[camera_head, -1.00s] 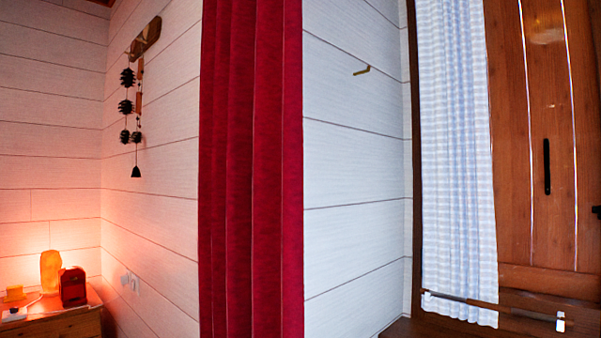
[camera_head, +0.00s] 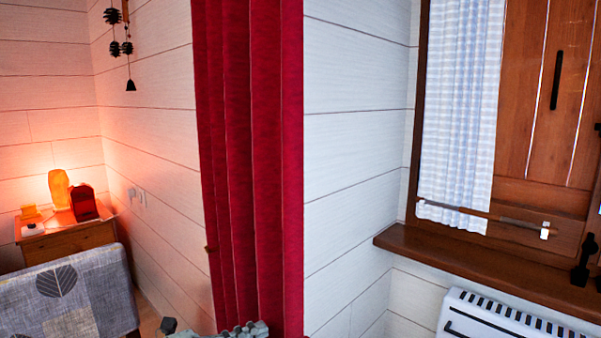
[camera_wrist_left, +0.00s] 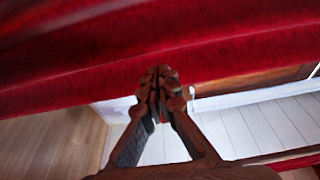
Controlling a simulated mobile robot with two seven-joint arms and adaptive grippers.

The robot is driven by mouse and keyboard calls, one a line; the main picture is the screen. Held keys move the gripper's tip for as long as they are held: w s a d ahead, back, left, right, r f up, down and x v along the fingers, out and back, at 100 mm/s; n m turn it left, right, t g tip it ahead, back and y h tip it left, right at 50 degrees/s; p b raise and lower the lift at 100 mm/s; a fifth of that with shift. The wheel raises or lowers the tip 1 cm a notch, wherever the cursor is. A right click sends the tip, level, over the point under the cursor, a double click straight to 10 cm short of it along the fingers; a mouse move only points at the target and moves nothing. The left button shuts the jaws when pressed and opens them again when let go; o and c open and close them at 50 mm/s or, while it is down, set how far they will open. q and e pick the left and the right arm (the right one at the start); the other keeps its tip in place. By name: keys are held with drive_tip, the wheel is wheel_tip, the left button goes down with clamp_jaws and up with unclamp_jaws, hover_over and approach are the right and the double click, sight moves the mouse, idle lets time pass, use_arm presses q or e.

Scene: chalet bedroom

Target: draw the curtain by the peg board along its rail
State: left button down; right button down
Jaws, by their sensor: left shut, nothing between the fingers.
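The red curtain (camera_head: 262,150) hangs in bunched vertical folds in the middle of the head view. Its rail and top are out of view above. In the left wrist view the red curtain (camera_wrist_left: 190,45) fills the upper part of the picture. My left gripper (camera_wrist_left: 158,80) is shut with nothing between its fingers, its tips close to the cloth. I cannot tell whether they touch it. A small grey part of my left gripper (camera_head: 246,329) shows at the bottom edge of the head view, by the curtain's lower part. My right gripper is not in view.
Dark hanging ornaments (camera_head: 126,45) hang on the left wall. At right are a blue-white curtain (camera_head: 460,110), a wooden sill (camera_head: 500,262) and a white heater (camera_head: 510,322).

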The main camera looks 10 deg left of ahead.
use_arm(q)
drive_tip(key=shift+w+d, duration=0.35)
drive_tip(key=shift+w, duration=0.25)
drive_tip(key=shift+w+d, duration=0.35)
drive_tip(key=shift+w, duration=0.25)
drive_tip(key=shift+s+a, duration=0.15)
drive_tip(key=shift+s, duration=0.15)
drive_tip(key=shift+s+d+r+p, duration=0.1)
drive_tip(key=shift+s+d+p, duration=0.55)
drive_tip(key=shift+d, duration=0.4)
drive_tip(key=shift+s+d+f+p, duration=0.1)
drive_tip(key=shift+s+d+p, duration=0.5)
drive_tip(key=shift+d, duration=0.4)
drive_tip(key=shift+s+d+r+p, duration=0.1)
drive_tip(key=shift+s+d+p, duration=0.5)
drive_tip(key=shift+d, duration=0.45)
drive_tip(key=shift+s+d, duration=0.35)
drive_tip(key=shift+d, duration=0.25)
drive_tip(key=shift+s+d, duration=0.3)
drive_tip(key=shift+d, duration=0.25)
drive_tip(key=shift+s+d, duration=0.3)
drive_tip(key=shift+d, duration=0.2)
drive_tip(key=shift+s+d, duration=0.25)
drive_tip(key=shift+d, duration=0.2)
